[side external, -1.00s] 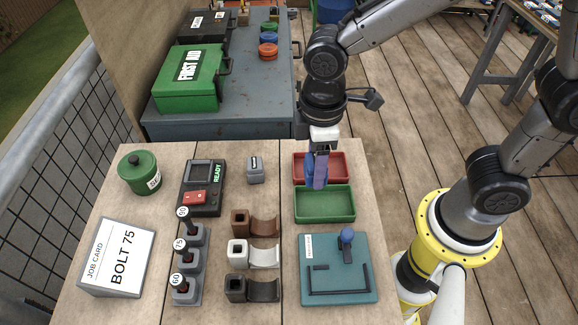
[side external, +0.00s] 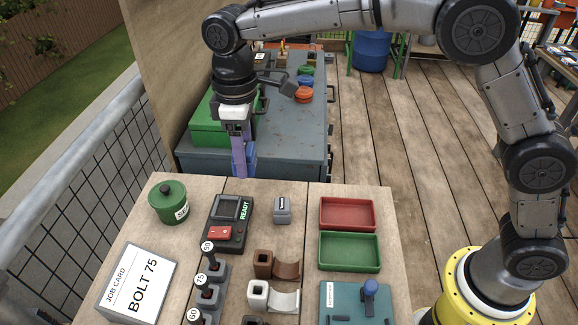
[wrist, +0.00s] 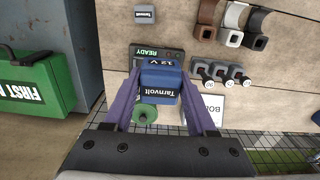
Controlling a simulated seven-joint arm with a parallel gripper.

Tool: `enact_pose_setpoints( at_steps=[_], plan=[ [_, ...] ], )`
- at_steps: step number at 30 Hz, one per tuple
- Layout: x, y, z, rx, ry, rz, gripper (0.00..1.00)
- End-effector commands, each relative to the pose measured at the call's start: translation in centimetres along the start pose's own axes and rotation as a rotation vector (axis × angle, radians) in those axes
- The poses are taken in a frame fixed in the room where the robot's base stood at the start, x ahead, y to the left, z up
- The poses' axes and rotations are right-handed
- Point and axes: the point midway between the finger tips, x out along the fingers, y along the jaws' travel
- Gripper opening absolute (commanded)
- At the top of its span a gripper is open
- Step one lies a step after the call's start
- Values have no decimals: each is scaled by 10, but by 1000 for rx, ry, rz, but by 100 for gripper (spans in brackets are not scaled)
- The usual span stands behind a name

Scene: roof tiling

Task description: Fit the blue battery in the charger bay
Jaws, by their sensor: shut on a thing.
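The blue battery (wrist: 160,78), marked 12 V and Tarnvolt, is held between the purple fingers of my gripper (wrist: 162,105). In the side external view my gripper (side external: 239,158) points down, with the blue battery (side external: 250,156) partly hidden at its fingers. It appears raised above the far edge of the bench.
A grey Tarnvolt block (side external: 283,210) and a lidded green pot (side external: 168,203) stand near the charger. Numbered posts (side external: 208,297) and curved tile pieces (side external: 286,270) stand in front. Red (side external: 347,213) and green (side external: 350,252) trays are empty. A green first-aid case (side external: 207,133) stands behind.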

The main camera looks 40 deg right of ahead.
Motion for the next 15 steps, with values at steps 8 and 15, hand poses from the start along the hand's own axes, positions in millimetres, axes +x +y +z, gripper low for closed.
enact_pose_setpoints(
  at_steps=[8,15],
  plan=[
    [33,26,-56,18,-1,0,0],
    [69,33,-67,24,0,0,0]
  ],
)
